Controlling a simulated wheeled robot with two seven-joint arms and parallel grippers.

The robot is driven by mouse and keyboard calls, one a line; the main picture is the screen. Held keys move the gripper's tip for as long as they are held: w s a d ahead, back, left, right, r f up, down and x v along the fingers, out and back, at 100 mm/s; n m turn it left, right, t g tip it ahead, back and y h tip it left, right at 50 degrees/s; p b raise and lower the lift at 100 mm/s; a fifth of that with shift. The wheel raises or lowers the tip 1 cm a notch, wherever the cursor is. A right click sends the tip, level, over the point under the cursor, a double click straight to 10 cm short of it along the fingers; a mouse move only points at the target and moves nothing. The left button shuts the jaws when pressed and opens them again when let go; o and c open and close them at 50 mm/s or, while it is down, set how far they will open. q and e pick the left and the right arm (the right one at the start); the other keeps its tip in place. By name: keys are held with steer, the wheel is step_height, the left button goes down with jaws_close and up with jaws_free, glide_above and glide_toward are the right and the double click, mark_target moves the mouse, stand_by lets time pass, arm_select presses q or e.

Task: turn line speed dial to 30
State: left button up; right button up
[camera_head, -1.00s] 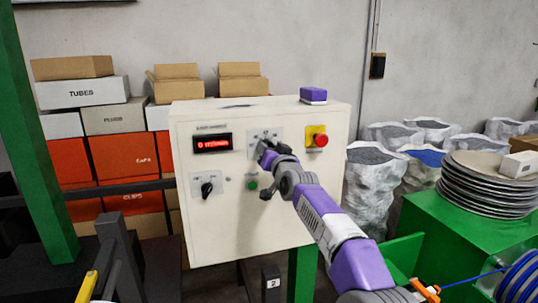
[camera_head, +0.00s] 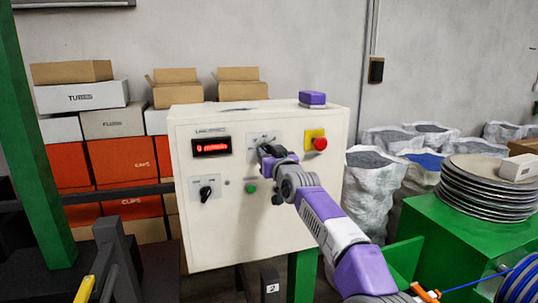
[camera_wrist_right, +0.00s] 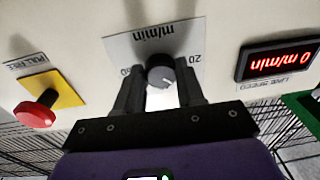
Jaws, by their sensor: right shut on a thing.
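The line speed dial (camera_wrist_right: 161,76) is a dark grey round knob with a white pointer line, on a white scale plate (camera_wrist_right: 138,48) marked m/min, on the cream control panel (camera_head: 225,235). My right gripper (camera_wrist_right: 160,92) has its two black fingers on either side of the dial, shut on it. In the head view my right gripper (camera_head: 266,152) reaches the panel and hides most of the dial. The red display (camera_head: 211,146) reads 0 m/min. It also shows upside down in the wrist view (camera_wrist_right: 282,60). My left gripper is not in view.
A red stop button (camera_head: 320,143) on a yellow plate is right of the dial. A green button (camera_head: 251,188) and a black selector switch (camera_head: 206,193) sit below. A purple box (camera_head: 312,98) stands on the panel's top. A green machine (camera_head: 450,240) with stacked plates is at right.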

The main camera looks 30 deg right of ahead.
steer(key=o, duration=1)
steer(key=shift+o, duration=0.2)
steer(key=shift+s, duration=0.1)
steer(key=b+v, duration=0.4)
steer(key=v, duration=0.3)
steer(key=shift+s, duration=0.2)
